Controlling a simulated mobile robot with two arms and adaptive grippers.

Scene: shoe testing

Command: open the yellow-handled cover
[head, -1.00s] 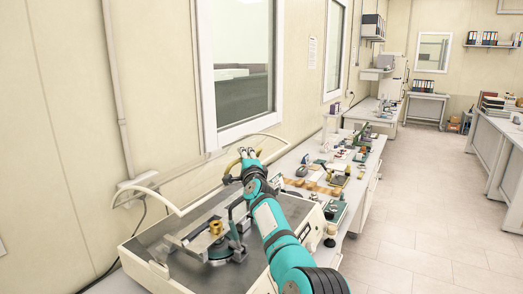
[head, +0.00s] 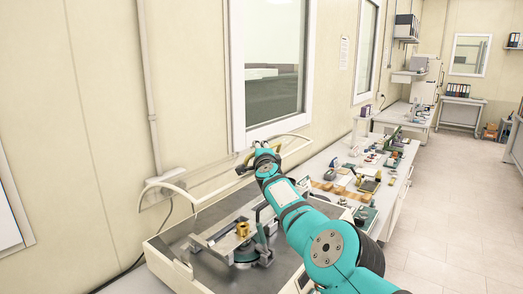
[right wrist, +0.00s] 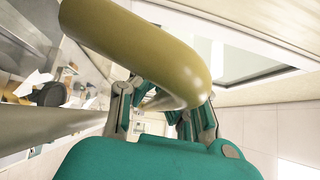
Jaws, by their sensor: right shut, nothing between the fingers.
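The cover (head: 164,186) is a clear sheet on curved cream tubes over the grey-topped machine (head: 179,237). Its exact angle is hard to tell. My right arm reaches across the machine, and its gripper (head: 256,152) is at the cover's far side near the wall. In the right wrist view a thick, glossy yellow bent bar (right wrist: 150,45), which looks like the handle, crosses close to the camera. The gripper's fingers are beyond it and partly hidden by it. They are shut and empty. Whether they touch the bar cannot be told. My left gripper is out of view.
A brass weight (head: 242,229) sits on a metal fixture inside the machine. A bench (head: 395,203) with several small tools and parts runs beyond it along the wall. The wall and window (head: 272,75) are close behind the cover. The tiled floor (head: 450,200) at right is clear.

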